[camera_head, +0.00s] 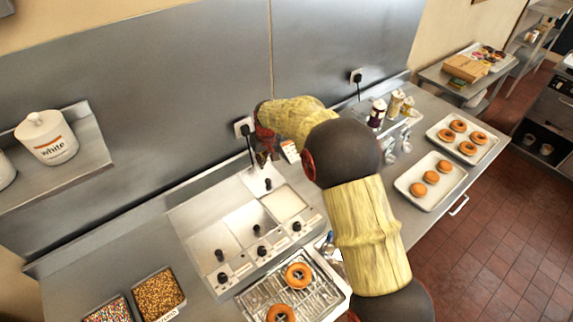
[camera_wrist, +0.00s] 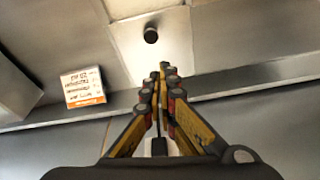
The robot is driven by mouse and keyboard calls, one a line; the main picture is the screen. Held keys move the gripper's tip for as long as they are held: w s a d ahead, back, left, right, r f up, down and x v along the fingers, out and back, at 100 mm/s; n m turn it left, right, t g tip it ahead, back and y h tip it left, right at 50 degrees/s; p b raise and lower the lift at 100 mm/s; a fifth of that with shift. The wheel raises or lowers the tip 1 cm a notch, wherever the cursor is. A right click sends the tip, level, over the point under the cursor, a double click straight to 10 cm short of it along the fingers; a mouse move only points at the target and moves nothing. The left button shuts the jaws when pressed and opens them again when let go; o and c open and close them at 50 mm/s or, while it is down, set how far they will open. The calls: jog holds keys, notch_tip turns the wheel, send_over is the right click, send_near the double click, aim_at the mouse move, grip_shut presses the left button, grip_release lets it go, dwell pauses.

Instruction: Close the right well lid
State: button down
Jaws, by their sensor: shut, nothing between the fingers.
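The right well lid (camera_head: 256,177) stands raised and tilted at the back of the glaze station, with a dark knob (camera_head: 268,184) on its face. The right well (camera_head: 284,204) below it is uncovered and looks pale inside. My gripper (camera_head: 263,161) is beside the top of the raised lid, near the wall. In the wrist view, my gripper (camera_wrist: 163,70) is shut and empty, its tips pointing at the pale lid panel (camera_wrist: 180,45) just below the dark knob (camera_wrist: 151,34). Whether the tips touch the lid cannot be told.
The middle lid (camera_head: 243,220) and left lid (camera_head: 206,240) lie flat. A wire rack with doughnuts (camera_head: 298,275) stands in front. A small white and orange card (camera_head: 290,150) is close to my gripper. Trays of doughnuts (camera_head: 407,182) and sprinkle bins (camera_head: 160,294) are at the sides.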

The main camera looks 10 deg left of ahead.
notch_tip(320, 180, up, 2)
jog(key=w, duration=0.2)
jog(key=p, duration=0.1)
send_over(264, 176)
jog(key=w+a, duration=0.1)
jog(key=w, duration=0.1)
jog(key=shift+t, duration=0.3)
jog(key=f, duration=0.8)
jog(key=shift+s+a+f, duration=0.1)
jog(key=shift+s+f, duration=0.2)
jog(key=shift+f, duration=0.15)
jog(key=shift+s+d+f+p, duration=0.1)
jog(key=shift+s+d+p, duration=0.25)
jog(key=shift+s+d, duration=0.7)
jog(key=shift+s+d+f, duration=0.15)
jog(key=shift+s+f, duration=0.05)
jog(key=shift+s, duration=0.1)
